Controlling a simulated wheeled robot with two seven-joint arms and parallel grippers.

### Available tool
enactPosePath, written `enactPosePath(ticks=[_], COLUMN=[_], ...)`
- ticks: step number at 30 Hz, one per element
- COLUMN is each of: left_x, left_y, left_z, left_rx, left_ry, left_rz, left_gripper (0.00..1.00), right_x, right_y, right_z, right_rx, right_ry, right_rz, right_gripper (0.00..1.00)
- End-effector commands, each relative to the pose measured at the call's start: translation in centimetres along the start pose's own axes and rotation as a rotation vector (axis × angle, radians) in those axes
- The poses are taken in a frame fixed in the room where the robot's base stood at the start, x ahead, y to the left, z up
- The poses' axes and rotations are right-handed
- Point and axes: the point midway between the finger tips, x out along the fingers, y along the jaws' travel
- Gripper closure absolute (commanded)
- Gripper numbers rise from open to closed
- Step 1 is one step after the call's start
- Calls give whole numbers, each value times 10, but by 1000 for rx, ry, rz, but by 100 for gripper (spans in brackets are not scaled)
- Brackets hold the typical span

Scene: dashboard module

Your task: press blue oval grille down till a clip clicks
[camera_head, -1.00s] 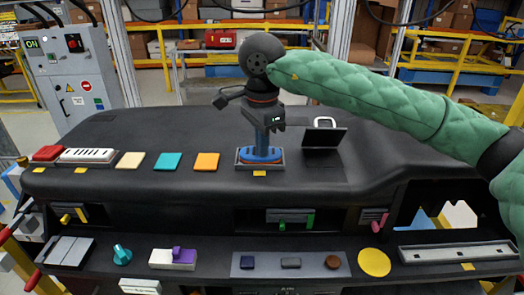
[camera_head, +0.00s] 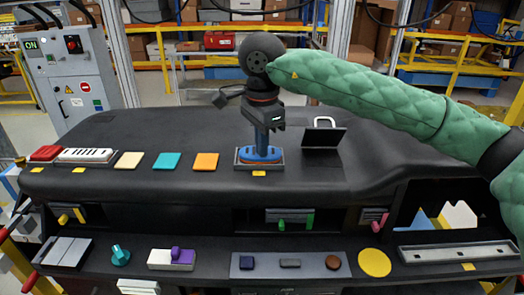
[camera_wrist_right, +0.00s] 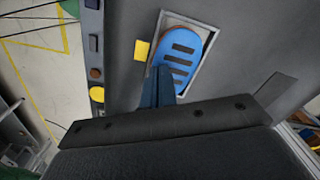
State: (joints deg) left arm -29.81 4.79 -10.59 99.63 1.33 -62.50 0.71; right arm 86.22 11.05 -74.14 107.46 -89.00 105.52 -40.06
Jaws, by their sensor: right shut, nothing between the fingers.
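The blue oval grille (camera_head: 245,155) has dark slots and an orange lower edge. It sits in a grey rectangular frame (camera_head: 238,165) on the dashboard top, and shows in the right wrist view (camera_wrist_right: 190,45) inside the frame's walls. My right gripper (camera_head: 262,149) is shut, empty and pointing down over the grille. In the right wrist view its blue-grey fingers (camera_wrist_right: 160,78) cover the grille's near end. Whether the fingertips touch it, and any clip, cannot be made out. My left gripper is not in view.
Left of the frame lie an orange tile (camera_head: 206,161), a teal tile (camera_head: 167,162) and a beige tile (camera_head: 129,160). A dark tilted panel (camera_head: 323,137) stands close on the right. The dashboard's front edge drops to a lower shelf with several parts.

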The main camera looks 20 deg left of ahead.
Motion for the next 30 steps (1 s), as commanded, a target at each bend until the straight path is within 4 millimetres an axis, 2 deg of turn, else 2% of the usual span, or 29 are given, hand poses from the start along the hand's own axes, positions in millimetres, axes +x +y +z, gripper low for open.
enactPosePath(ticks=[1,30], left_x=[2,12], left_y=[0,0], left_z=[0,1], left_rx=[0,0], left_ry=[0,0], left_rz=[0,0], left_gripper=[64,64], right_x=[5,9], right_y=[0,0], right_z=[0,1], right_rx=[1,0], right_ry=[-1,-3], right_rz=[4,5], right_gripper=[100,100])
